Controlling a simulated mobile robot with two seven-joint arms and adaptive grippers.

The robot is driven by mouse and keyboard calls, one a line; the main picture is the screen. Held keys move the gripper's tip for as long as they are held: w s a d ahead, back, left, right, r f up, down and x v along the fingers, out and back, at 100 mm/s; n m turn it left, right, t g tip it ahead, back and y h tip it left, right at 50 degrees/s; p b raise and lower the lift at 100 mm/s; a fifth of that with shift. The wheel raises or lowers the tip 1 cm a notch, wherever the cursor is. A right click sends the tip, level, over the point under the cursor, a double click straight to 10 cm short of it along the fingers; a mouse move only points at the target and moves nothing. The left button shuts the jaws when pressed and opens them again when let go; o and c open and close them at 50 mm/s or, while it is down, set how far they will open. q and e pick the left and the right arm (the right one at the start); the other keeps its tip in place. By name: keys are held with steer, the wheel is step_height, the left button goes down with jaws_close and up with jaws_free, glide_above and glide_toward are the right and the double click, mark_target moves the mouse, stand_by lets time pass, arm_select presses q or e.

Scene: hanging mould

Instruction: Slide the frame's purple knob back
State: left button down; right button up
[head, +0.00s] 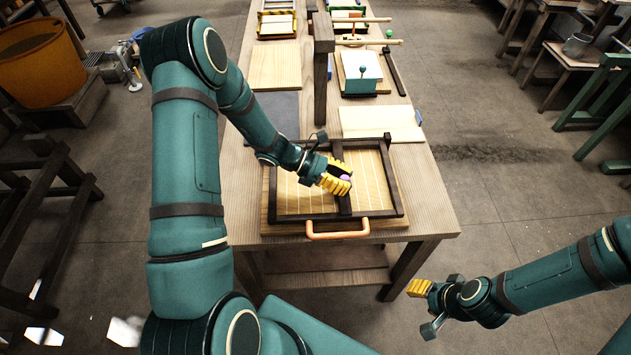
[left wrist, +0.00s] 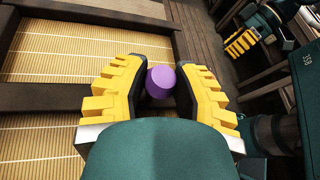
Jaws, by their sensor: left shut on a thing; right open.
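The dark wooden frame (head: 311,216) lies on the near end of the table over a pale slatted surface, with an orange handle (head: 338,235) at its front. A dark bar runs across its middle, front to back. The round purple knob (left wrist: 160,82) sits between the yellow fingers of my left gripper (left wrist: 158,85). In the head view the knob (head: 345,177) is mostly hidden by those fingers. My left gripper (head: 338,178) is shut on the knob near the middle bar. My right gripper (head: 420,288) is open and empty, off the table's front right corner.
Behind the frame lie a pale board (head: 381,123) and a dark upright post (head: 322,70). Further back are a teal-fronted box (head: 361,72) and other boards.

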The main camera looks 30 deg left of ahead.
arm_select(q)
steer(key=w+d, duration=0.1)
steer(key=d, duration=0.2)
steer(key=w+d, duration=0.2)
steer(key=d, duration=0.1)
steer(key=w+d+b, duration=0.1)
steer(key=w+d, duration=0.1)
steer(key=d, duration=0.1)
steer(key=shift+w, duration=0.25)
steer(key=shift+w+d+r, duration=0.1)
steer(key=shift+w+d, duration=0.1)
steer(key=shift+d, duration=0.1)
steer(key=c, duration=0.6)
jaws_free()
steer(key=shift+w+d, duration=0.1)
steer(key=shift+c, duration=0.2)
steer(key=v, duration=1.2)
